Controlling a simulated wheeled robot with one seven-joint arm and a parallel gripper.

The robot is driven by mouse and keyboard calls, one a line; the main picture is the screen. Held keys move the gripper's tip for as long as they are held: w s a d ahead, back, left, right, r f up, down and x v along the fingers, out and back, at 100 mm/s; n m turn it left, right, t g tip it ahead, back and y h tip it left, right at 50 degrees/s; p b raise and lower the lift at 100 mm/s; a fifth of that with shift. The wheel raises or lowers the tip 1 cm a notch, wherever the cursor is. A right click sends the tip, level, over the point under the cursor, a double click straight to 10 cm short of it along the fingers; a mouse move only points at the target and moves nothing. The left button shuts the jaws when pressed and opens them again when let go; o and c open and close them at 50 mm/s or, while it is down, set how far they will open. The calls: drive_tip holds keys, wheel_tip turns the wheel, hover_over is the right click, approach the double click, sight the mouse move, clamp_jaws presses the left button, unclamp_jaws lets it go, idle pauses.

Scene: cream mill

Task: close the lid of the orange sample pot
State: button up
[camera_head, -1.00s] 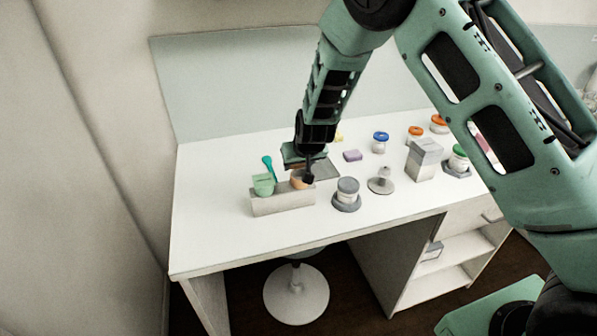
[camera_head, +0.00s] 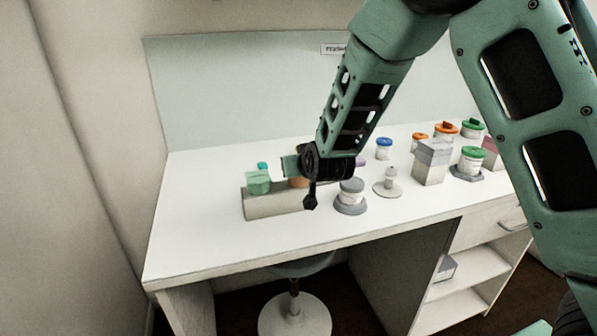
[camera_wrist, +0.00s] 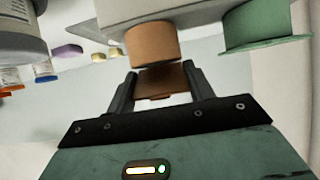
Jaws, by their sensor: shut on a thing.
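The orange sample pot (camera_head: 298,182) sits at the right end of a pale block (camera_head: 275,206) on the desk. It is partly hidden by my wrist in the head view. In the wrist view, which looks inverted, the pot (camera_wrist: 152,45) shows whole. Its brown-orange lid (camera_wrist: 165,78) stands open at the rim, between my fingers. My gripper (camera_wrist: 163,82) is shut on this lid, with one finger on each side. In the head view my fingers are hidden.
A green pot (camera_head: 258,183) stands on the block, left of the orange one. A white stand (camera_head: 388,184), a grey box (camera_head: 431,163) and several colour-lidded jars are farther right. The front left desk is clear.

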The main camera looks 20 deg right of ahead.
idle(0.3)
drive_tip(key=o, duration=1)
drive_tip(key=shift+s+r, duration=0.1)
drive_tip(key=v, duration=1.7)
drive_tip(key=shift+r, duration=0.1)
